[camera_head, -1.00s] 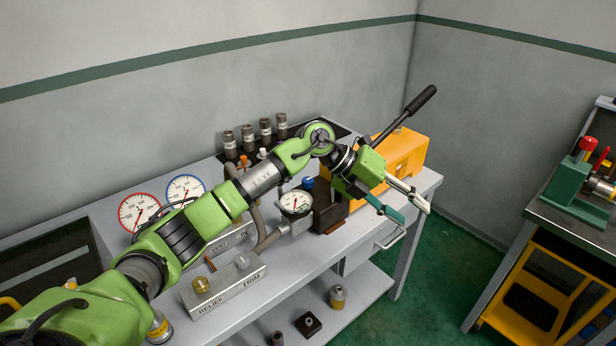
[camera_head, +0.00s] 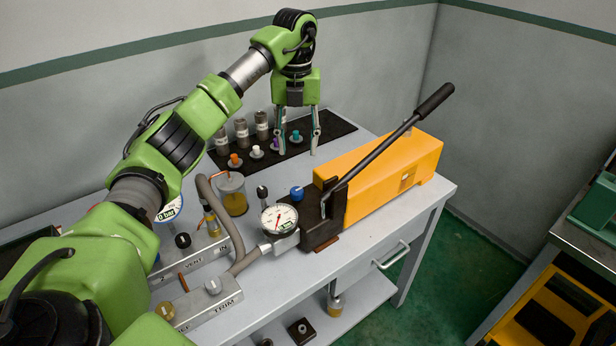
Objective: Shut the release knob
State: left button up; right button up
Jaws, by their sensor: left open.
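A blue knob (camera_head: 297,193) stands on the dark end block (camera_head: 322,218) of a yellow hand pump (camera_head: 390,175); it looks like the release knob, but I see no label on it. Whether it is turned shut cannot be told. My left gripper (camera_head: 298,150) points down with its fingers apart and empty. It appears beyond the blue knob, above the black mat at the back, and touches nothing that I can see. My right gripper is not in view.
The pump's long black lever (camera_head: 436,100) rises to the right. A gauge (camera_head: 279,218) and a grey hose (camera_head: 222,220) sit left of the block. Several fittings and coloured plugs stand on the black mat (camera_head: 336,127). A valve block (camera_head: 205,302) lies in front.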

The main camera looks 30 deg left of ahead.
pick_arm(q)
jog(key=p, duration=0.2)
send_over(297, 190)
jog(key=f, duration=0.6)
jog(key=shift+s+f, duration=0.25)
jog(key=shift+f, duration=0.05)
notch_tip(297, 190, down, 6)
jog(key=shift+w+f+p, duration=0.1)
jog(key=shift+w+p, duration=0.05)
jog(key=shift+p, duration=0.6)
jog(key=shift+f, duration=0.2)
jog(key=c, duration=1.1)
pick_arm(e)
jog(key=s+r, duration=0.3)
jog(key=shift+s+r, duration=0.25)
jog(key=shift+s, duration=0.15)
